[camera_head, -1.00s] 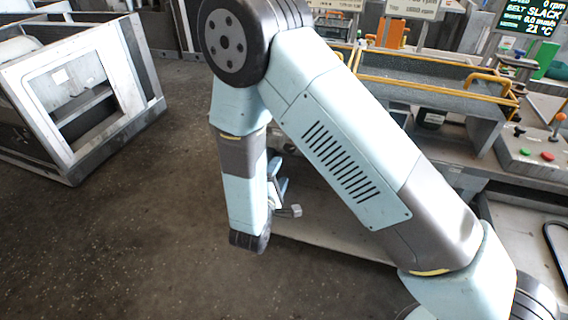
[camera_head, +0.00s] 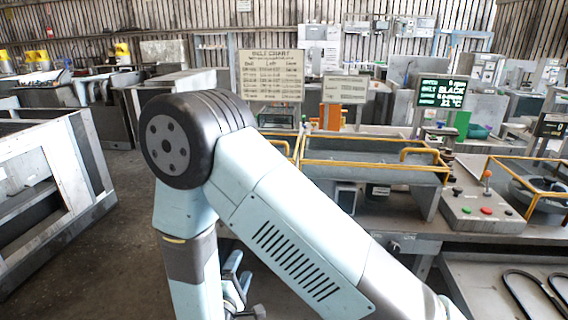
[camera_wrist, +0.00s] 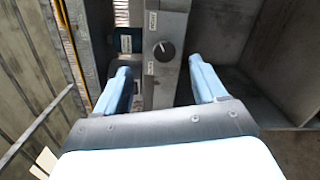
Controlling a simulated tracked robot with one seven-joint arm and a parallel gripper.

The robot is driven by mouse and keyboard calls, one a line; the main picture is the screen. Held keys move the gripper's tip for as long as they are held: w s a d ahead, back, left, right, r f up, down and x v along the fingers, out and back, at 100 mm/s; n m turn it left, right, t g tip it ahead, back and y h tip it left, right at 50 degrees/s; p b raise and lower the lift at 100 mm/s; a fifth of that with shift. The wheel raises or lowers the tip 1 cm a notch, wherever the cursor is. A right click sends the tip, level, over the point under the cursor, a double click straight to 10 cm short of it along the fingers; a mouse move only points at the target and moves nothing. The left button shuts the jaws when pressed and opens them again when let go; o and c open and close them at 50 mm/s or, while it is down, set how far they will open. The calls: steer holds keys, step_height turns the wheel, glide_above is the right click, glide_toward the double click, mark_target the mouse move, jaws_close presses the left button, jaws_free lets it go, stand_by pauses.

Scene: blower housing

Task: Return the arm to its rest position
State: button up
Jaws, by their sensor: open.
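My arm crosses the head view, its pale blue and dark grey links bent at a big dark joint. My gripper (camera_wrist: 160,70) shows in the wrist view with its two pale blue fingers apart and nothing between them. Beyond the fingertips is a grey panel with a black rotary knob (camera_wrist: 164,50). In the head view my gripper (camera_head: 238,280) is partly hidden behind my arm, low in the picture, in front of the workbench.
A bench with a yellow-railed guard (camera_head: 372,165) stands beyond my arm. A control box (camera_head: 480,211) with buttons is at right, near a black belt (camera_head: 535,290). A belt chart sign (camera_head: 271,75) stands behind. A white-framed cabinet (camera_head: 75,165) is at left, with open floor between.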

steer(key=w+d+r+m+g+h, duration=0.5)
steer(key=d+r+m+h, duration=0.15)
steer(key=d+r, duration=0.55)
steer(key=s+d+r+m+g+h, duration=0.1)
steer(key=d+r+m+g, duration=0.2)
steer(key=d, duration=0.5)
steer(key=s+d+r+m+g+h, duration=0.1)
steer(key=d+r+m+g+h, duration=0.1)
steer(key=d+r+g, duration=0.45)
steer(key=s+d+r+m+t+y, duration=0.1)
steer(key=s+d+r+m+y, duration=0.3)
steer(key=s+d+r+y, duration=0.1)
steer(key=s+d+r+m+t+y, duration=0.1)
steer(key=s+d+r+m+y, duration=0.3)
steer(key=s, duration=0.6)
steer(key=shift+s+d+r+y, duration=0.15)
steer(key=shift+d+r+y, duration=1.05)
steer(key=shift+d+y, duration=0.3)
